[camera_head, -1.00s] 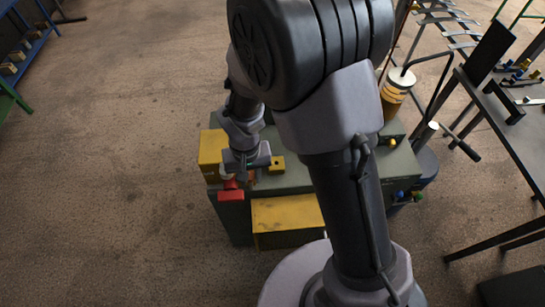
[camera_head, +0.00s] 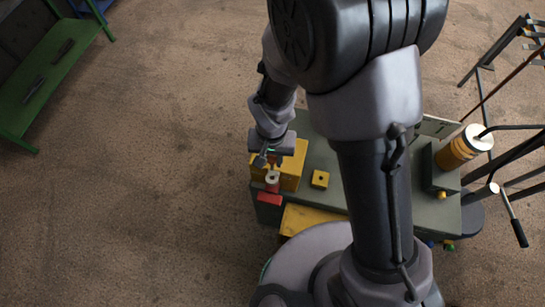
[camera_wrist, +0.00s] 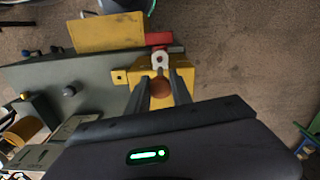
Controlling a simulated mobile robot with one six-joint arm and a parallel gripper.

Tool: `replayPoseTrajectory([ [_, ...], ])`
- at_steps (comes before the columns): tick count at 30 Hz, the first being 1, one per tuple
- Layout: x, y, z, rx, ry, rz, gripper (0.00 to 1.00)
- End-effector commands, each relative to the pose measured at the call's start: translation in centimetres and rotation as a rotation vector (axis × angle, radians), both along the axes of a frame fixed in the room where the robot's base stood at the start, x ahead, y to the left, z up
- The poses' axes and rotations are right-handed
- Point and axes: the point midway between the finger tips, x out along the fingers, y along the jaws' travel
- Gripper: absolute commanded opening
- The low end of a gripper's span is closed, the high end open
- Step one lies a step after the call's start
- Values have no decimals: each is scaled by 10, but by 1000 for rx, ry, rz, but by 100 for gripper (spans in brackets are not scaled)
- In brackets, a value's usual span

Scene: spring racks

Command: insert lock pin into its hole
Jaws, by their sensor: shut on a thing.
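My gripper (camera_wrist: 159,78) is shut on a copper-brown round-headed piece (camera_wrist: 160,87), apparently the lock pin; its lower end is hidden. In the head view my gripper (camera_head: 268,160) hangs over the large yellow block (camera_head: 291,177) at the left end of the bench. The yellow block also shows beneath the fingers in the wrist view (camera_wrist: 187,73). A white ring (camera_wrist: 160,61) with a red piece (camera_wrist: 158,39) stands at the block's edge, just beyond the fingertips. A small yellow block with a dark hole (camera_head: 320,179) sits to the right. I cannot tell whether the pin touches anything.
A yellow tray (camera_head: 312,220) juts from the front. Floor left of the bench is clear.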

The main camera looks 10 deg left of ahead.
Motion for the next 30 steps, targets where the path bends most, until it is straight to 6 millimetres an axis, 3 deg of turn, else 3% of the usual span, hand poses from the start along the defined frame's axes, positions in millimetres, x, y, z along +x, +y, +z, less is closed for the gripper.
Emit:
replayPoseTrajectory([
  [12, 0, 0, -55, 0, 1, -1, 0],
  [30, 0, 0, -56, 0, 1, 0, 0],
])
